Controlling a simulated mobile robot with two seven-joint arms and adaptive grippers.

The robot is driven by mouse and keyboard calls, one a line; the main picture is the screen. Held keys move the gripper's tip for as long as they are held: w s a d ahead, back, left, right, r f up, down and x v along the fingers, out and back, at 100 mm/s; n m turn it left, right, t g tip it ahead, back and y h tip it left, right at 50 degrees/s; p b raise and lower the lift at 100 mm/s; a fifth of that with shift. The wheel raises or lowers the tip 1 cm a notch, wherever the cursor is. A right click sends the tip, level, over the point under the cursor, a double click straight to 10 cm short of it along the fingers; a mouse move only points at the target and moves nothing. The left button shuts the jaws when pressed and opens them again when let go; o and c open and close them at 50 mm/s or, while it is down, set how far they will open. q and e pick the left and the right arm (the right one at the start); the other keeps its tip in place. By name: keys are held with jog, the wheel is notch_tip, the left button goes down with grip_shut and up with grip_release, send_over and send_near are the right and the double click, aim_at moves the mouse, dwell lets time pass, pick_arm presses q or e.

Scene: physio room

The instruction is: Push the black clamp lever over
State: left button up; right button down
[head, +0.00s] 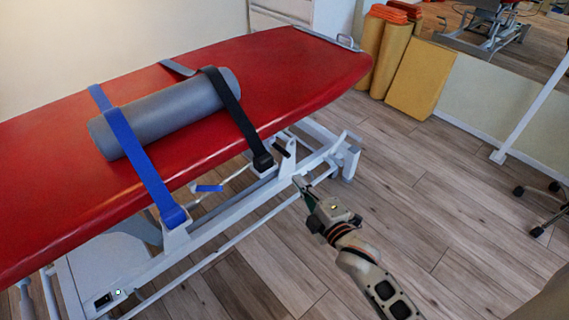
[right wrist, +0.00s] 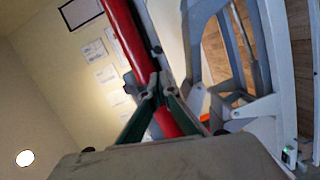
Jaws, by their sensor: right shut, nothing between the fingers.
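A black strap (head: 230,105) runs over the grey roller (head: 170,108) and down the near side of the red treatment table (head: 60,210). It ends in a clamp on the white side rail, and the small black clamp lever (head: 281,151) sticks out there. My right gripper (head: 299,183) is shut and empty, just below and to the right of that lever, apart from it in the head view. In the right wrist view its green fingers (right wrist: 158,94) meet at the tips; the lever cannot be made out there. My left gripper is not in view.
The white frame rails (head: 250,205) run close by my right gripper. Yellow mats (head: 418,80) stand at the back wall.

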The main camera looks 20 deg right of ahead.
jog(key=shift+w, duration=0.1)
jog(key=b, duration=0.2)
send_near(280, 149)
jog(key=w+a, duration=0.2)
jog(key=w, duration=0.1)
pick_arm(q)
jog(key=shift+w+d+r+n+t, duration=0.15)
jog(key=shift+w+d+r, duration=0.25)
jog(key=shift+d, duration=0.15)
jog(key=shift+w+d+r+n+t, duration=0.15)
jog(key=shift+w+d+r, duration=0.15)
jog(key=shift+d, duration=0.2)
pick_arm(e)
jog(key=shift+w+f, duration=0.15)
jog(key=shift+w, duration=0.4)
jog(key=shift+w+f, duration=0.15)
jog(key=shift+w, duration=0.35)
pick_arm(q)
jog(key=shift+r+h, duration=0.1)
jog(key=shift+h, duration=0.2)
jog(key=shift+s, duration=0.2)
pick_arm(e)
jog(key=shift+d+r, duration=0.1)
jog(key=shift+d, duration=0.05)
